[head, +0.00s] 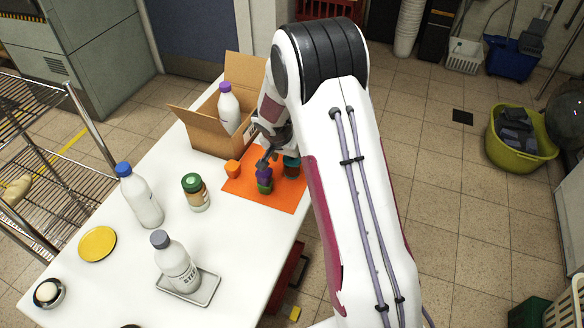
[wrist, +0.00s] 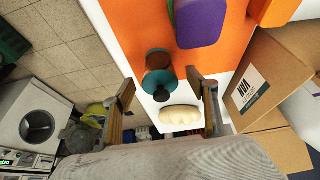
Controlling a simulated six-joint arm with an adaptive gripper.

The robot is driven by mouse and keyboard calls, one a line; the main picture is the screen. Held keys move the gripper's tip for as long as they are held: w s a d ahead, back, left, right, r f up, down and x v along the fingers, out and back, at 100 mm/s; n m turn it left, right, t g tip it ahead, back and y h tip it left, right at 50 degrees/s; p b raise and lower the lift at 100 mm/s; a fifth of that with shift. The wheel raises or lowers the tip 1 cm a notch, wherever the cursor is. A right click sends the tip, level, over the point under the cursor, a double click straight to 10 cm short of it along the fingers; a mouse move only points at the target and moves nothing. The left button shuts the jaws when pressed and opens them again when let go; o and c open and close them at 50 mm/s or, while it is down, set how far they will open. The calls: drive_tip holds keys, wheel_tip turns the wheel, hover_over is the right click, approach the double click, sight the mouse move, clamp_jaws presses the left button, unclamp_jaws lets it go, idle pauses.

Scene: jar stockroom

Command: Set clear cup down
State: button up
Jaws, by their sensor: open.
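I cannot make out a clear cup in either view. My gripper (head: 266,160) is over the orange mat (head: 283,200), partly hidden by my arm. In the wrist view its two fingers (wrist: 167,92) are apart, with no held thing visible between them. A purple and green item (head: 264,178) stands on the mat just below the gripper in the head view. A teal and brown item (head: 292,167) stands to its right, partly behind my arm. The orange mat (wrist: 125,25) and a purple item (wrist: 200,22) also show in the wrist view, with a teal and brown item (wrist: 158,60).
An orange cup-like item (head: 233,169) is at the mat's left edge. An open cardboard box (head: 203,137) holding a bottle (head: 229,109) stands behind. Left are a green-lidded jar (head: 196,194), bottles (head: 140,197) (head: 176,264) and a yellow plate (head: 97,244). The mat's front is bare.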

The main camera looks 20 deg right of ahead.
drive_tip(key=shift+f, duration=0.15)
drive_tip(key=shift+x, duration=2.45)
drive_tip(key=c, duration=1.1)
drive_tip(key=shift+c, duration=0.5)
drive_tip(key=shift+r, duration=5)
